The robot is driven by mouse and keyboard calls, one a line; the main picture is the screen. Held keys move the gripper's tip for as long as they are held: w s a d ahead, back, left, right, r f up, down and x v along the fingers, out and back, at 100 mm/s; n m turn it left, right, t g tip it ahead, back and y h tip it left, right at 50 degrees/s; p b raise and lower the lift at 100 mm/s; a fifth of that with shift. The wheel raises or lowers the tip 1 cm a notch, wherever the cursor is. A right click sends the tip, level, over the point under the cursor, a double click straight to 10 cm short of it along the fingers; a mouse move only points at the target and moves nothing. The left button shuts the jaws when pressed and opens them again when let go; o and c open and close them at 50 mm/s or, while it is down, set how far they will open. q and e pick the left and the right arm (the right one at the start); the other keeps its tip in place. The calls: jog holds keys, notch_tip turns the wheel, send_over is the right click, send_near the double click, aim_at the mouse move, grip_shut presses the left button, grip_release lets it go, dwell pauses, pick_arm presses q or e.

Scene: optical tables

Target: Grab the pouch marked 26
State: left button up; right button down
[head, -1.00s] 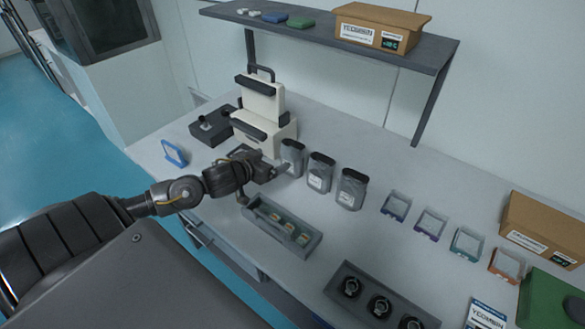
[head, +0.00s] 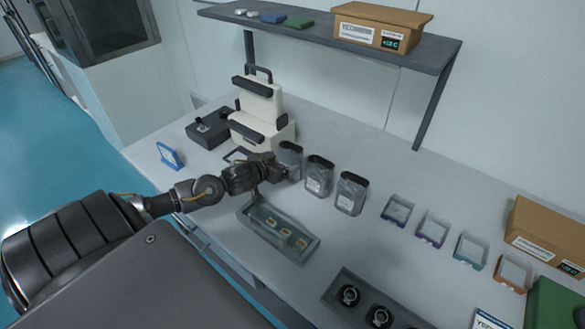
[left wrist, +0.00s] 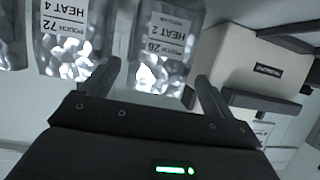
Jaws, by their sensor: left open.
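The pouch marked 26 (left wrist: 165,40) is a silvery grey packet with a white label that reads upside down in the left wrist view. In the head view it is the leftmost of three upright pouches (head: 289,153), partly hidden by my left gripper (head: 284,174). In the left wrist view my left gripper (left wrist: 158,88) is open, with one finger on either side of the lower part of pouch 26. I cannot tell whether the fingers touch it. My right gripper is not in view.
The pouch marked 72 (left wrist: 65,38) stands close beside pouch 26. A white sealer-like machine (head: 262,118) stands behind and left. A grey tray (head: 310,247) with small parts lies in front. A raised shelf (head: 300,33) spans the back.

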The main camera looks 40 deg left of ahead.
aim_at(291, 155)
pick_arm(q)
jog(key=shift+w+r, duration=0.1)
jog(key=p+x, duration=0.1)
jog(key=x, duration=0.3)
jog(key=shift+w+a+r+p, duration=0.1)
jog(key=shift+w+p, duration=0.3)
jog(key=shift+w, duration=0.2)
jog(key=shift+s, duration=0.1)
jog(key=shift+c, duration=0.5)
jog(key=c, duration=1.1)
jog(key=shift+c, duration=0.2)
